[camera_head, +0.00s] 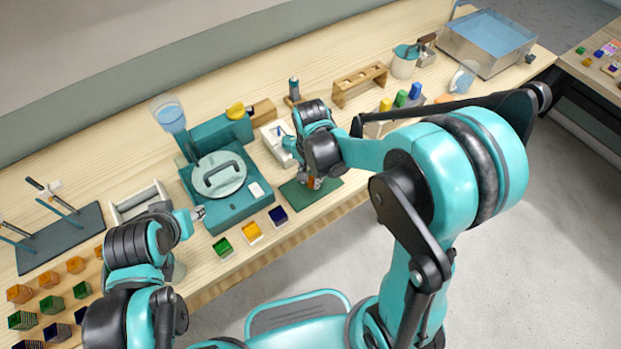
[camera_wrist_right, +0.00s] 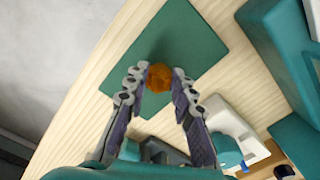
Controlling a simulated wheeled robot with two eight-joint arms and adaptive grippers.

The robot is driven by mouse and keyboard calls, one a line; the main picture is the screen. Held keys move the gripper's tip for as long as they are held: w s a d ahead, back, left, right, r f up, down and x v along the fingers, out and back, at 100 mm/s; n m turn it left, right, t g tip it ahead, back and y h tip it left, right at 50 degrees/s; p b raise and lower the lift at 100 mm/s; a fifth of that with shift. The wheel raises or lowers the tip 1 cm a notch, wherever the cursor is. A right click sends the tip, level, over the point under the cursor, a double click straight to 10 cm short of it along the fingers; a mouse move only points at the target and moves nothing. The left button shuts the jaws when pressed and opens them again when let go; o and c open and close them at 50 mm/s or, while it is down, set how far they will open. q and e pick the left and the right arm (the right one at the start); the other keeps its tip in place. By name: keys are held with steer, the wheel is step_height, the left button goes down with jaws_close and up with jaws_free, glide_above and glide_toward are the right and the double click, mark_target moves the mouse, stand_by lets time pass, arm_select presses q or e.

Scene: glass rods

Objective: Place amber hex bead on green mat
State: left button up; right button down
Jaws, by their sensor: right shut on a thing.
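The amber hex bead (camera_wrist_right: 160,77) is between the fingertips of my right gripper (camera_wrist_right: 159,80) in the right wrist view. The gripper is shut on it. The green mat (camera_wrist_right: 182,35) lies flat beyond and under the bead in that view. Whether the bead touches the mat cannot be told. In the head view the right gripper (camera_head: 313,182) points down over the green mat (camera_head: 298,199) and hides part of it; the bead is mostly hidden there. My left gripper (camera_head: 197,213) is beside the teal machine, too small to tell open from shut.
The teal machine (camera_head: 228,212) with a round lid stands left of the mat. A white tray (camera_head: 272,137) is just behind the mat. Green, yellow and blue cubes (camera_head: 251,232) sit along the front edge. A wooden rack (camera_head: 360,81) stands further back.

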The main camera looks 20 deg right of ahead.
mark_target(311, 182)
steer(key=shift+f, duration=0.1)
steer(key=c, duration=1.3)
jaws_free()
steer(key=shift+r, duration=0.2)
step_height(311, 182, up, 11)
steer(key=p, duration=0.4)
steer(key=s+d+r+n+t, duration=0.1)
steer(key=s+r+n+t, duration=0.1)
steer(key=s, duration=0.1)
steer(key=s+d+r+n+t, duration=0.2)
steer(key=s+n, duration=0.1)
steer(key=s+d+r+n+t, duration=0.2)
steer(key=s+n+t, duration=0.1)
steer(key=s, duration=0.1)
steer(key=shift+d, duration=0.15)
